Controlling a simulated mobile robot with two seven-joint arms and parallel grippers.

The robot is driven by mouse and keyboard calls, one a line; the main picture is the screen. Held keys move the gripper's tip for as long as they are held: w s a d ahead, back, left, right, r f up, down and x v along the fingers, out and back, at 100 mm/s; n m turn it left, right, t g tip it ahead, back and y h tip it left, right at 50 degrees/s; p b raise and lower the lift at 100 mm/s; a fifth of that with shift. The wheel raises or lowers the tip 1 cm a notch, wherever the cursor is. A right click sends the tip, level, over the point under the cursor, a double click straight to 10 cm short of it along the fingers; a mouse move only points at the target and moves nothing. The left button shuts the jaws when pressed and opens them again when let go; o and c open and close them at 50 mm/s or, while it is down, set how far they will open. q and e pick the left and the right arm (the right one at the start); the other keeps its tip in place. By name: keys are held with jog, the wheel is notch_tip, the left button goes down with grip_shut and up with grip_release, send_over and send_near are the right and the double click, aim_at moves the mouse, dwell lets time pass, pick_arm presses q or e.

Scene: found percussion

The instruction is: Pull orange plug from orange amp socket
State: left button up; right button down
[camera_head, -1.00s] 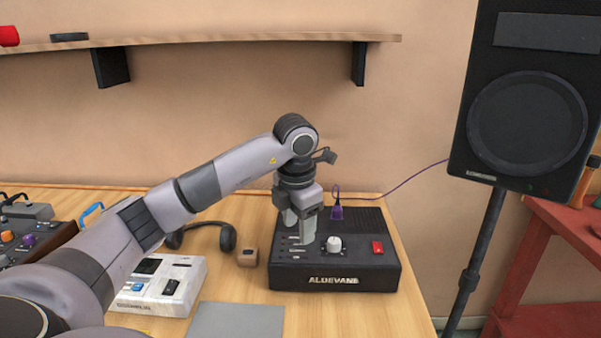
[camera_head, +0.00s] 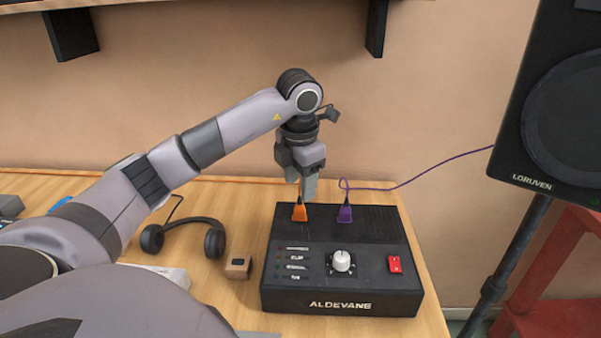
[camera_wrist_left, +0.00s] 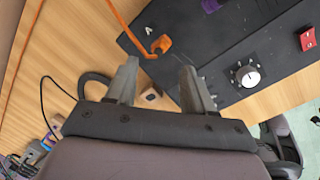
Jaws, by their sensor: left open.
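The orange plug (camera_head: 299,213) stands in the top of the black ALDEVANE amp (camera_head: 375,302), at its back left, with an orange cable behind it. My left gripper (camera_head: 309,192) is open and empty, just above the plug in the head view. In the left wrist view, the orange plug (camera_wrist_left: 160,44) shows beyond the open fingertips (camera_wrist_left: 160,66), roughly in line with the gap between them. I see no contact. The socket itself is hidden under the plug. My right gripper is not in view.
A purple plug (camera_head: 345,213) stands to the right of the orange one on the amp. The amp also bears a white knob (camera_head: 341,261) and a red switch (camera_head: 394,264). Headphones (camera_head: 185,236) and a small wooden block (camera_head: 238,267) lie to the left. A speaker (camera_head: 560,120) stands right.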

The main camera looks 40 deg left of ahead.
aim_at(300, 204)
pick_arm(q)
jog(key=shift+w+a+f, duration=0.15)
jog(key=shift+f, duration=1)
jog(key=shift+w+a+f, duration=0.1)
jog(key=shift+f, duration=1.05)
jog(key=shift+w+a+f, duration=0.15)
jog(key=shift+f, duration=1)
jog(key=shift+c, duration=0.3)
grip_shut()
jog(key=shift+r+p, duration=0.2)
jog(key=shift+p, duration=0.1)
jog(key=shift+r+p, duration=0.7)
jog(key=shift+r, duration=0.25)
jog(key=shift+r+p, duration=1.25)
jog(key=shift+r, duration=0.2)
